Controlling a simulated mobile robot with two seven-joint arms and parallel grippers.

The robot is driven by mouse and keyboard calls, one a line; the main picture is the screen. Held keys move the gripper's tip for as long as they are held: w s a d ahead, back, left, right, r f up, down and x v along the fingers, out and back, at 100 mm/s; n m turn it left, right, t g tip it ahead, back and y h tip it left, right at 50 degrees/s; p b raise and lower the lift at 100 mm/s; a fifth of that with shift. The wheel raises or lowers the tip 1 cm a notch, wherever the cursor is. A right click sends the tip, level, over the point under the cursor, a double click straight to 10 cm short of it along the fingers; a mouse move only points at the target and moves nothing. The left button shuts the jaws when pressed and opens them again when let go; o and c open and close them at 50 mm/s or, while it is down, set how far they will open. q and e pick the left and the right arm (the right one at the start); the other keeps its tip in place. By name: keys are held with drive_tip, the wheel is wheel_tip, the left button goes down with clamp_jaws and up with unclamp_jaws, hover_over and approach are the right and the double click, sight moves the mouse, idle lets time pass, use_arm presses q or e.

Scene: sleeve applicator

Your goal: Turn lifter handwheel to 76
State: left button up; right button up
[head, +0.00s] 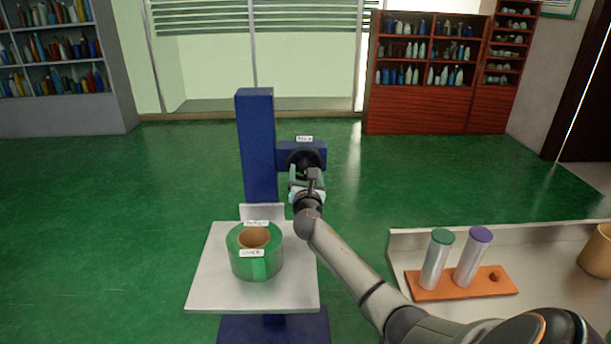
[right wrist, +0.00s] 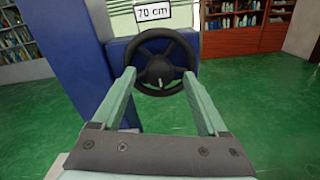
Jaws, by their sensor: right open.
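The black lifter handwheel (right wrist: 160,62) sits on the blue lifter's side arm, under a label (right wrist: 154,11) that reads "70 cm". In the head view the handwheel (head: 306,159) is partly hidden behind my right gripper (head: 306,178). In the right wrist view the two pale green fingers of my right gripper (right wrist: 160,100) are spread apart, one on each side of the wheel's lower half. I cannot tell whether they touch the rim. The blue lifter column (head: 256,145) carries a grey platform (head: 213,285). My left gripper is not in view.
A green roll (head: 240,265) with a cardboard core and labels rests on the platform. At right, a grey bench (head: 545,237) holds an orange base (head: 440,289) with a green-topped cylinder (head: 435,262) and a purple-topped cylinder (head: 470,260). Shelves stand at the back; the green floor between is clear.

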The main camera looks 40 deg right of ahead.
drive_tip(key=shift+w+d, duration=0.35)
drive_tip(key=shift+w, duration=0.05)
clamp_jaws()
idle(0.5)
